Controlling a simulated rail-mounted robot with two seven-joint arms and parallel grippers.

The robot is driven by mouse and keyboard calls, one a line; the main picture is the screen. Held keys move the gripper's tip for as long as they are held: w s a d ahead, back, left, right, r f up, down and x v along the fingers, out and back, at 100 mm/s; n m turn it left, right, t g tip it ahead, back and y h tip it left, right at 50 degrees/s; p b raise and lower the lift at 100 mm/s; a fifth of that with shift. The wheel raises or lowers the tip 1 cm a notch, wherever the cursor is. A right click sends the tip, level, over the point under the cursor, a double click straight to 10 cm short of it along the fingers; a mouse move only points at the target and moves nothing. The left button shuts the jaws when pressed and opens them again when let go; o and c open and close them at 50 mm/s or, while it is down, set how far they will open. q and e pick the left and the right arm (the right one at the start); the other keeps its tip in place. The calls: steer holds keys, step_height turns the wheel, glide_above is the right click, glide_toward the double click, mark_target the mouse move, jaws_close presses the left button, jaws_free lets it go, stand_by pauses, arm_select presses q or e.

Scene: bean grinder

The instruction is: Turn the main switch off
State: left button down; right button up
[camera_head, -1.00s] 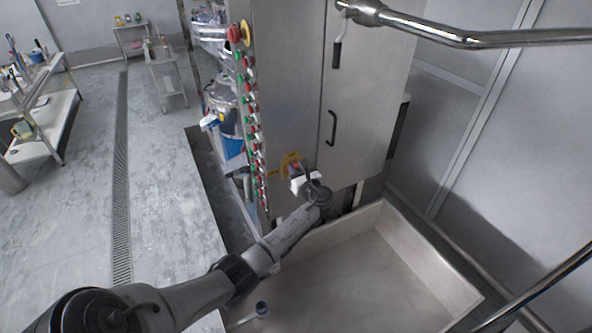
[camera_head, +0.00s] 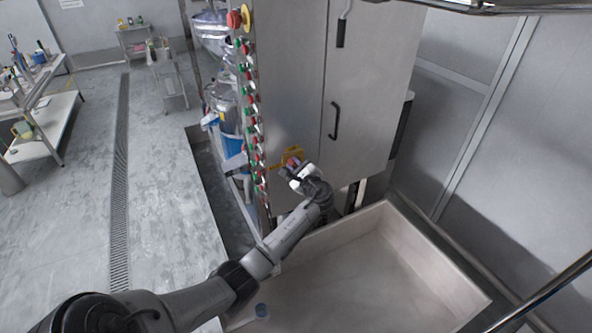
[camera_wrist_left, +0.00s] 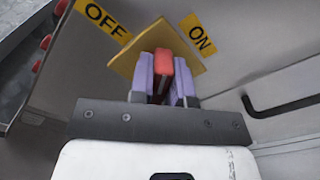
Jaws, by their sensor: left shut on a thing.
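The main switch is a red knob (camera_wrist_left: 163,62) on a yellow plate (camera_wrist_left: 126,62), low on the grey cabinet front. In the left wrist view an OFF label (camera_wrist_left: 107,20) lies up and left of the knob and an ON label (camera_wrist_left: 198,34) up and right. My left gripper (camera_wrist_left: 165,80) is shut on the knob, its purple fingers on either side. In the head view the left gripper (camera_head: 292,165) reaches the cabinet and partly hides the plate (camera_head: 293,154). The knob's exact angle is hard to tell. My right gripper is not in view.
A row of red and green buttons (camera_head: 251,112) runs down the cabinet's left edge, below a red emergency button (camera_head: 234,19). A cabinet door handle (camera_head: 335,120) is above and right of the switch. A shallow pale basin (camera_head: 440,262) lies below. Chrome pipes cross the right side.

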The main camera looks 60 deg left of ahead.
arm_select(q)
steer(key=n+b, duration=0.4)
steer(key=f+n+b, duration=0.1)
steer(key=n+b, duration=0.3)
steer(key=shift+s+f+n+b, duration=0.1)
steer(key=shift+s+n+b, duration=0.1)
steer(key=shift+n+b, duration=1)
steer(key=shift+b, duration=0.15)
steer(key=c, duration=1.1)
jaws_free()
steer(key=shift+s+d+b, duration=0.15)
steer(key=shift+d+b, duration=0.25)
steer(key=shift+d, duration=1.9)
steer(key=shift+s+d+b, duration=0.2)
steer(key=shift+d+b, duration=0.15)
steer(key=shift+d, duration=1.95)
steer(key=shift+s+d+b, duration=0.15)
steer(key=shift+d+b, duration=0.25)
steer(key=shift+d, duration=1.9)
